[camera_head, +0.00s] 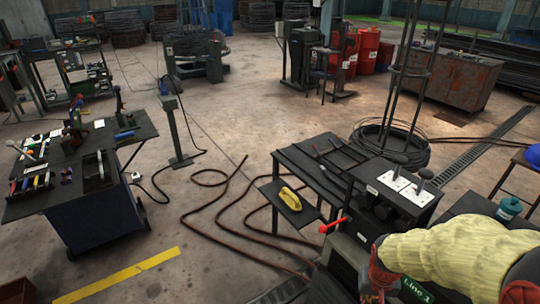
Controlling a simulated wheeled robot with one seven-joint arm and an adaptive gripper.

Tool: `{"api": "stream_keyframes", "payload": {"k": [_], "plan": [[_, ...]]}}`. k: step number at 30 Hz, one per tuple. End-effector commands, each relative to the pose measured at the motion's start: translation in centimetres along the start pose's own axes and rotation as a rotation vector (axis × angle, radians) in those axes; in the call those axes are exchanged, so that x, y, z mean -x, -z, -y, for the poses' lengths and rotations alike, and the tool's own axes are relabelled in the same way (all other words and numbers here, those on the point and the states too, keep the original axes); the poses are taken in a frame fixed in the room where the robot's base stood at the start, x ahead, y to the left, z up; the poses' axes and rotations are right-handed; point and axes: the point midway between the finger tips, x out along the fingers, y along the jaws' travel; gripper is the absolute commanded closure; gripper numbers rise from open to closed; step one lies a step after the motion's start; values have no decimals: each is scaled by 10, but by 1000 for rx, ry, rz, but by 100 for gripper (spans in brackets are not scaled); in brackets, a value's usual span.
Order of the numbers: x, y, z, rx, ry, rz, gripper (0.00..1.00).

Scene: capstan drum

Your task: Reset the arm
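My arm comes in at the lower right, wrapped in a pale yellow, wrinkled cover. At its left end is a red part that looks like my gripper (378,278), pointing down. It hangs in front of a dark machine (372,212) with a green "Line 1" label (418,291). The fingertips are small and dark here, so I cannot tell whether they are open or shut. No held object can be made out. A red handle (334,225) sticks out from the machine, left of the gripper and apart from it in the picture.
A white switch panel with black levers (405,188) tops the machine. A dark table (310,165) and a small shelf with a yellow object (290,199) stand left of it. A tool bench (128,133) is at left. Brown hoses (235,195) cross the otherwise open floor between.

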Motion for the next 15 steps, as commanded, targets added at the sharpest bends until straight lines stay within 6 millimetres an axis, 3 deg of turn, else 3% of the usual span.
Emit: {"api": "stream_keyframes", "payload": {"k": [1, 3, 9, 15], "plan": [[28, -12, 4, 22, 4, -2, 100], [59, -31, 10, 53, 11, 6, 100], [138, -77, 26, 108, 40, -52, 100], [206, -92, 39, 142, 74, -249, 100]]}}
